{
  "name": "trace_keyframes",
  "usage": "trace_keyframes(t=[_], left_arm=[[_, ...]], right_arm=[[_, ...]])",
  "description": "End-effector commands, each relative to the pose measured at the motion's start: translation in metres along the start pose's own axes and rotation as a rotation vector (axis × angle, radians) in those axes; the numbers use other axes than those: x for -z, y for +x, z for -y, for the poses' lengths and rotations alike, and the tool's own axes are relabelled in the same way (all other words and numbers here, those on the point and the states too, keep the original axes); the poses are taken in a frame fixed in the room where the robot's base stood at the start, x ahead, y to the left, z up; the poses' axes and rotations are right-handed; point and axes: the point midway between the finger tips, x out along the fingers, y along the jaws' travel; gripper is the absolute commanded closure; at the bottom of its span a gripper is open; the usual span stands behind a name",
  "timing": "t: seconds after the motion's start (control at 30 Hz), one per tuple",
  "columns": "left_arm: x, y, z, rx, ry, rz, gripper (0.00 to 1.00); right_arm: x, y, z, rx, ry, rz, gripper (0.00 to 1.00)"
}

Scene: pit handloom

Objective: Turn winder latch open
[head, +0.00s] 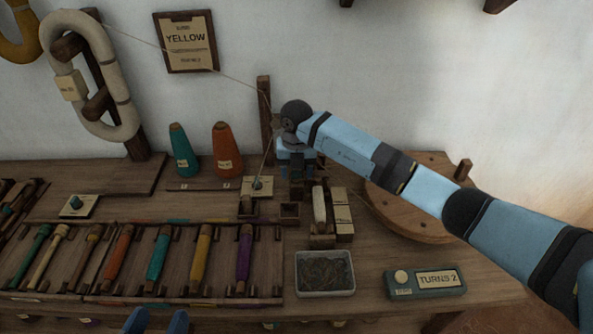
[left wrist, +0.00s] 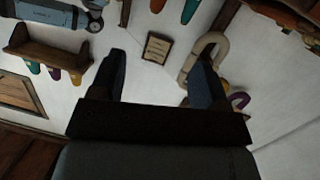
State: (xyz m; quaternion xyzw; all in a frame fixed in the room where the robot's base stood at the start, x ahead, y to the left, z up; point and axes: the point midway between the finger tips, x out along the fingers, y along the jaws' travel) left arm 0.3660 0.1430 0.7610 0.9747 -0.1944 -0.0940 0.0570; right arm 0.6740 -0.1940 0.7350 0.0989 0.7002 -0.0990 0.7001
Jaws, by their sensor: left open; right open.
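The winder stands at the middle of the bench, with a pale bobbin (head: 319,205) beside paper labels (head: 341,212) and a large wooden wheel (head: 412,205) with a peg to the right. My right gripper (head: 298,176) is open, pointing down over the winder just behind the bobbin. It hides part of the winder, and I cannot make out the latch or whether anything is between the fingers. My left gripper (head: 156,321) is at the bottom edge of the head view, in front of the bobbin rack. In the left wrist view its fingers (left wrist: 160,75) are apart and empty.
A rack of coloured bobbins (head: 158,258) fills the front left. A grey tray (head: 324,272) and a "TURNS 2" counter (head: 437,281) stand at the front. Yarn cones (head: 227,150) stand behind. A thread runs from the cream skein (head: 96,75) to the wooden post (head: 264,115).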

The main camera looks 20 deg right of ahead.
Motion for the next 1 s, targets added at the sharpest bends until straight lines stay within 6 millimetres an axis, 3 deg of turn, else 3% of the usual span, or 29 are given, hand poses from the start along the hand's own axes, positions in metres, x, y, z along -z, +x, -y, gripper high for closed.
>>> trace_keyframes(t=[0.13, 0.33, 0.67, 1.0], left_arm=[[0.0006, -0.0002, 0.0000, 0.000, 0.001, -0.001, 0.31], [0.0006, -0.0002, 0.0002, 0.000, 0.002, 0.000, 0.31], [0.0016, -0.0006, 0.0010, 0.002, 0.005, 0.004, 0.31], [-0.0066, -0.0031, 0.0078, 0.022, 0.018, 0.058, 0.31]], right_arm=[[0.0000, -0.0003, -0.0001, 0.000, 0.000, 0.000, 0.47], [0.0000, -0.0004, -0.0002, 0.000, 0.000, 0.000, 0.93], [-0.0002, -0.0013, 0.0000, 0.001, -0.033, 0.000, 0.94], [-0.0009, -0.0024, 0.0007, 0.003, -0.243, 0.002, 0.94]])
